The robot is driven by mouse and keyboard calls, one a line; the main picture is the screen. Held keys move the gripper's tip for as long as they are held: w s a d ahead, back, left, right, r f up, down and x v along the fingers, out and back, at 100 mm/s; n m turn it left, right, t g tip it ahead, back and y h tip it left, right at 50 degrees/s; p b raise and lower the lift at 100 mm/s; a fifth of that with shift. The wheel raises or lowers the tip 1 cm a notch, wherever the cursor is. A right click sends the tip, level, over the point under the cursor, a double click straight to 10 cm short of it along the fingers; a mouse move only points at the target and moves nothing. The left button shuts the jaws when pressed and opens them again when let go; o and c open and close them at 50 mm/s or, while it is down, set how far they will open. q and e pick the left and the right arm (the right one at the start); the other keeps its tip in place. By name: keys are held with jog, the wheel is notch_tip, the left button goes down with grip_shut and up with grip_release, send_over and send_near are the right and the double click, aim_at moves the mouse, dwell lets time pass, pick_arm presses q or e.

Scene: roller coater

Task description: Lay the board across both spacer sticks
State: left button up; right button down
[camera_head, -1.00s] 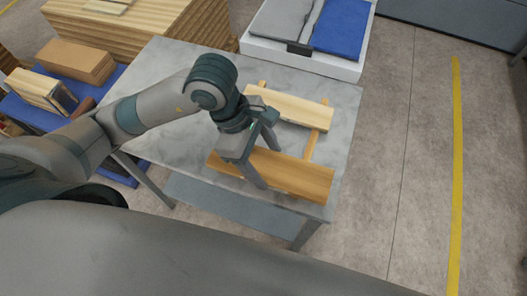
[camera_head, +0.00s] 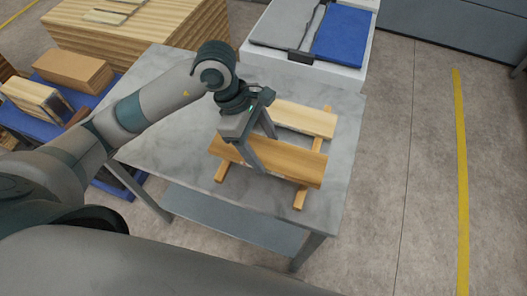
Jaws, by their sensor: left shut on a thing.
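Two narrow wooden spacer sticks lie on the grey table; the right stick (camera_head: 301,195) and the front end of the left stick (camera_head: 222,172) show. The orange-brown board (camera_head: 295,167) spans over both sticks, with their front ends sticking out before it. I cannot tell whether it touches them or hangs slightly above. My left gripper (camera_head: 262,150) points down and is shut on this board left of its middle, one finger in front and one behind. The right gripper is not in view.
A paler board (camera_head: 305,118) lies across the sticks farther back, with a gap between the boards. The table (camera_head: 180,125) is otherwise bare. A white stand (camera_head: 345,72) with grey and blue pads is behind, wooden stacks (camera_head: 140,35) at back left.

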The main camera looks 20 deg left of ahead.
aim_at(259, 150)
pick_arm(q)
jog(key=shift+w+f, duration=0.15)
jog(key=shift+f+p, duration=0.95)
jog(key=shift+f, duration=1)
jog(key=shift+f, duration=0.1)
jog(key=shift+f, duration=0.1)
jog(key=o, duration=1.3)
